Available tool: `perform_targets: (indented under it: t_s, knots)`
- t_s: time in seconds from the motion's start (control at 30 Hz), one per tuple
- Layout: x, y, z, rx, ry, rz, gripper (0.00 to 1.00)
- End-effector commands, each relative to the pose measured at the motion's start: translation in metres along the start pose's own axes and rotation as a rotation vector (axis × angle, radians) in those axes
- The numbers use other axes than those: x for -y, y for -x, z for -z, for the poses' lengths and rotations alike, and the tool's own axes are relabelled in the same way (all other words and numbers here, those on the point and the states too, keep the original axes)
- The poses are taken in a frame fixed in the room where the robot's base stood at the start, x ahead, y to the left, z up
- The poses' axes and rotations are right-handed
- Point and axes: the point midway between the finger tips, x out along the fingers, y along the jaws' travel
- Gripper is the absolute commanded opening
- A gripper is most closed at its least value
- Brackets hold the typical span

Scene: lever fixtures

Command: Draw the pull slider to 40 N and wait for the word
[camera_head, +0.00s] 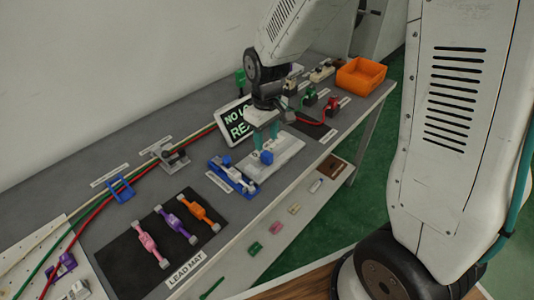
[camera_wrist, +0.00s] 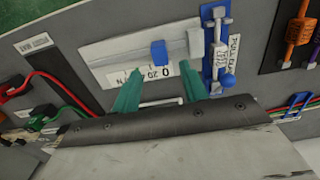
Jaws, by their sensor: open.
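The pull slider is a white plate (camera_head: 287,150) with a blue block (camera_head: 267,157) on it. It also shows in the wrist view, where the plate (camera_wrist: 115,52) carries the blue block (camera_wrist: 158,53) near its right part, beside printed scale figures. My gripper (camera_head: 265,138) is above the plate, close to the blue block. In the wrist view the green fingers of my gripper (camera_wrist: 160,88) stand apart with nothing between them, and the block lies beyond the tips. A tilted display (camera_head: 238,122) behind shows words beginning "NO LO", partly hidden by my arm.
A blue-and-white clamp fixture (camera_head: 233,175) stands just left of the plate. A black mat (camera_head: 130,252) holds pink, purple and orange pieces. An orange bin (camera_head: 360,76) and red and green connectors are at the far right. Cables run along the back of the table.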

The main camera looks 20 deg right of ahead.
Motion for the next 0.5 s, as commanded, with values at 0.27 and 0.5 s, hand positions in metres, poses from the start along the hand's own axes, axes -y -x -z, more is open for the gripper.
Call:
perform_targets:
  t_s: [0.27,0.5]
  knots:
    - [0.0,-0.045,-0.003,0.007,-0.003,0.002,0.44]
    - [0.0,-0.067,-0.002,0.004,-0.003,0.001,0.44]
